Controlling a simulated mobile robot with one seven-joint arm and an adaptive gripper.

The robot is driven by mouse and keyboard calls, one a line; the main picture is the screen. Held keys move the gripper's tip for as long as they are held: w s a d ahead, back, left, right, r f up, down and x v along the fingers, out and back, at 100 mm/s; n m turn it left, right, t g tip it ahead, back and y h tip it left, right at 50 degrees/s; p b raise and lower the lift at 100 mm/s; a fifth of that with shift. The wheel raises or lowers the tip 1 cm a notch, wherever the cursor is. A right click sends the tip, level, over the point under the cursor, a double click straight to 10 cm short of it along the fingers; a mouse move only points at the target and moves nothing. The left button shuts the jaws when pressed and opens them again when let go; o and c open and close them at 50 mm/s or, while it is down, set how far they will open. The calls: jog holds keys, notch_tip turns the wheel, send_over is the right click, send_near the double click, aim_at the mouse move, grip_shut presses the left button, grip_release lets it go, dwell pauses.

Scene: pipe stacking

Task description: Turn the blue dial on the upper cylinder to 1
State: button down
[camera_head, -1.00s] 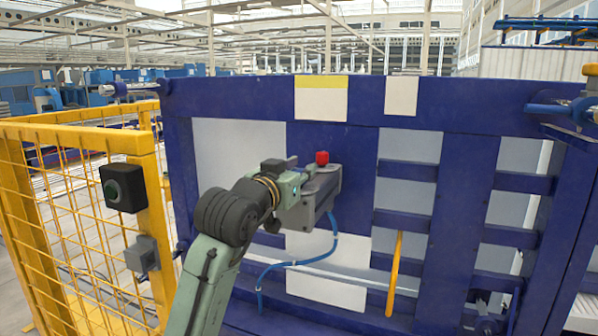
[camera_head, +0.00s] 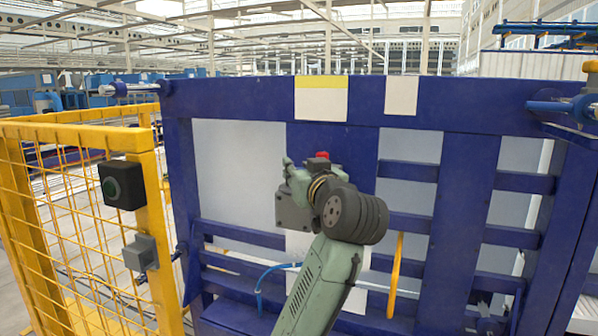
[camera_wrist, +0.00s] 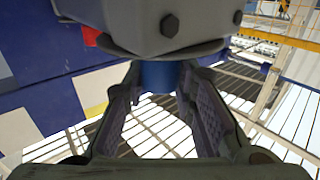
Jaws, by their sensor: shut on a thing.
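The blue dial (camera_wrist: 158,76) shows in the wrist view as a short blue cylinder beneath a grey metal housing (camera_wrist: 165,25). My gripper (camera_wrist: 157,92) has one finger on each side of the dial and is shut on it. The dial's marks cannot be read. In the head view the grey housing (camera_head: 292,214) is on the blue frame, partly covered by my arm, with a red part (camera_head: 322,155) on top. My gripper's fingers and the dial are hidden there. I cannot tell which unit is the upper cylinder.
A blue metal frame (camera_head: 455,230) stands behind the housing. A blue hose (camera_head: 262,280) hangs below, partly behind my arm. A yellow bar (camera_head: 395,275) leans at right. A yellow mesh fence (camera_head: 75,215) with a black button box (camera_head: 121,186) stands at left.

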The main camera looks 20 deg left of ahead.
jog(key=shift+f+n+g+y, duration=0.1)
jog(key=shift+n+g+y, duration=0.4)
jog(key=shift+y, duration=0.1)
jog(key=c, duration=1.3)
grip_release()
jog(key=v, duration=1.2)
jog(key=shift+w+d, duration=0.1)
jog(key=shift+d, duration=0.05)
